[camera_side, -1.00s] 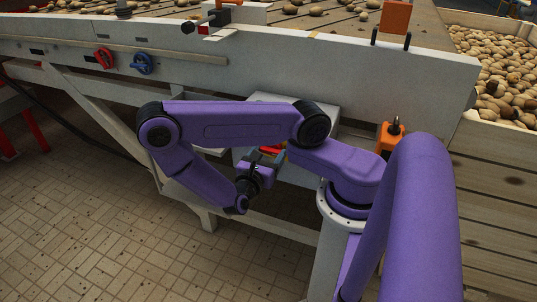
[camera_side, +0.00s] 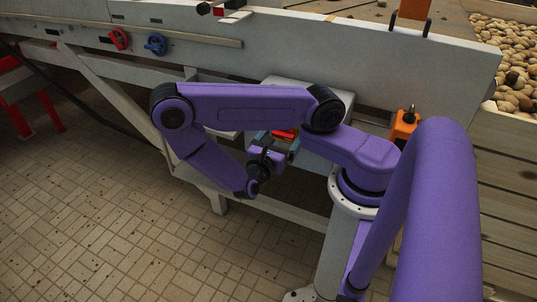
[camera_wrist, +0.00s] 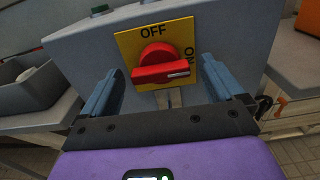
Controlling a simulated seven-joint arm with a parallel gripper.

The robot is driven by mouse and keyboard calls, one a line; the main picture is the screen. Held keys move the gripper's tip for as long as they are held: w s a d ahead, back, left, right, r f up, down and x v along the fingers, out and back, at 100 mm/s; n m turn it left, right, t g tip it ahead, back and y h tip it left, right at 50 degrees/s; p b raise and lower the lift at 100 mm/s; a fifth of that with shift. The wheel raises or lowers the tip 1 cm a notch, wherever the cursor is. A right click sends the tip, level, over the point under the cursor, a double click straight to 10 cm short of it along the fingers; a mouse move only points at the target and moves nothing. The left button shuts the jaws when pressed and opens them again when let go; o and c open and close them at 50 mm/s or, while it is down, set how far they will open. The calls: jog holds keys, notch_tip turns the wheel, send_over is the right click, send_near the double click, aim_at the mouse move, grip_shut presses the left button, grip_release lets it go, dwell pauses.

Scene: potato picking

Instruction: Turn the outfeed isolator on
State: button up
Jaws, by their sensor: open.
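The isolator is a red rotary handle (camera_wrist: 165,72) on a yellow plate (camera_wrist: 128,45) on a grey box (camera_wrist: 85,50). The plate reads OFF at the top and ON at the right. The handle's bar lies roughly level, its white mark at the right end, on the ON side. My gripper (camera_wrist: 161,70) is open, its blue fingers on either side of the handle in the wrist view, with visible gaps. In the side view, my gripper (camera_side: 268,153) is by the box under the conveyor, and part of the red handle (camera_side: 284,134) shows behind it.
The pale conveyor frame (camera_side: 330,50) runs above my arm. A red knob (camera_side: 119,39) and a blue knob (camera_side: 155,45) sit on it at left. A grey bin (camera_wrist: 30,85) is left of the box. An orange lock-like part (camera_side: 404,124) is at right.

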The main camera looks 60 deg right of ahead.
jog(key=a, duration=1.7)
jog(key=s+r+m+y, duration=0.5)
jog(key=s+r+y, duration=0.3)
jog(key=r+y, duration=0.5)
jog(key=y, duration=0.5)
jog(key=shift+s+d, duration=0.35)
jog(key=shift+d, duration=0.05)
jog(key=shift+r, duration=0.1)
dwell(0.8)
